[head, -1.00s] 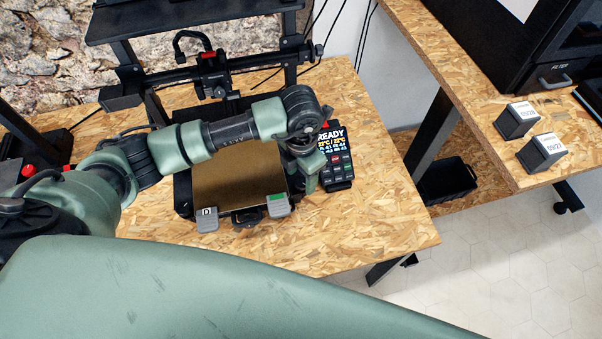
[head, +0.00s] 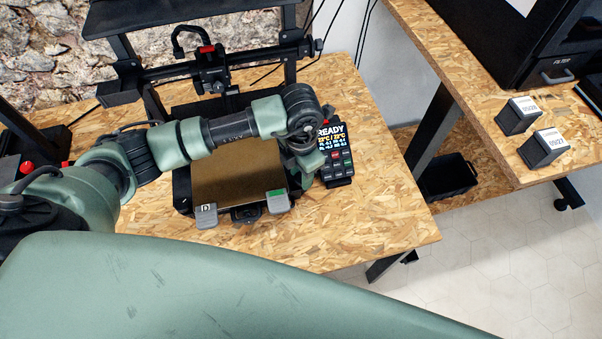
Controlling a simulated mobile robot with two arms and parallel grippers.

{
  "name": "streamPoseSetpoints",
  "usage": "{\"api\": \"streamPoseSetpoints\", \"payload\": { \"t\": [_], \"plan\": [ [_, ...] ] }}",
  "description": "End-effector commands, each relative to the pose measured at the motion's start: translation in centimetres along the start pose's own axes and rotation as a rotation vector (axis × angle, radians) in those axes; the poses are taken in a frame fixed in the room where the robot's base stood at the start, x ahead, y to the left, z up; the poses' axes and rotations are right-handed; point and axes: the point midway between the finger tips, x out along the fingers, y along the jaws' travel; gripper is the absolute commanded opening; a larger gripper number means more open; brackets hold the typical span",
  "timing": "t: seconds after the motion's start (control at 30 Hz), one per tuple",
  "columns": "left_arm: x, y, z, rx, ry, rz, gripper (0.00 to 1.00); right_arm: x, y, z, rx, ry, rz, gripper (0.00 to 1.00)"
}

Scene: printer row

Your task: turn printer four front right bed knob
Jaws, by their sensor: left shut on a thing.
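The printer has a gold-brown bed plate (head: 235,178) with grey clips at its front corners. One clip is marked D (head: 205,212), and the front right one has a green patch (head: 277,203). My left gripper (head: 304,174) is low beside the bed's right edge, near the front right corner, between the bed and the control box. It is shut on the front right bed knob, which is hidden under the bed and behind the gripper. My right gripper is not in view.
The control box (head: 338,172) with a READY screen stands close to the right of my gripper. The printer gantry (head: 212,70) is behind. The front of the wooden table (head: 345,235) is clear. Two labelled blocks (head: 541,148) sit on the right table.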

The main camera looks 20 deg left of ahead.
Motion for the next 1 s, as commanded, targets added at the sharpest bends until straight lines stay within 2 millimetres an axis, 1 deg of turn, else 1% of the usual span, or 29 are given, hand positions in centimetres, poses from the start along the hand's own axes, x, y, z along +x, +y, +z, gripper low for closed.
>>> {"api": "streamPoseSetpoints", "payload": {
  "t": [0.03,0.27,0.7,1.0],
  "plan": [
    [0.2,0.1,0.1,0.026,-0.003,0.003,0.00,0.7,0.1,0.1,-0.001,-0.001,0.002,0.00],
    [0.5,0.2,0.1,0.198,-0.004,0.005,0.00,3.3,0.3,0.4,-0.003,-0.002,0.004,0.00],
    [0.5,0.2,0.1,0.602,-0.004,0.006,0.00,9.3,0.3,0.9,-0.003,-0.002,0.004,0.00],
    [0.2,0.1,0.1,0.797,-0.004,0.005,0.00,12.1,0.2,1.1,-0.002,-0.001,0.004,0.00]
  ]
}}
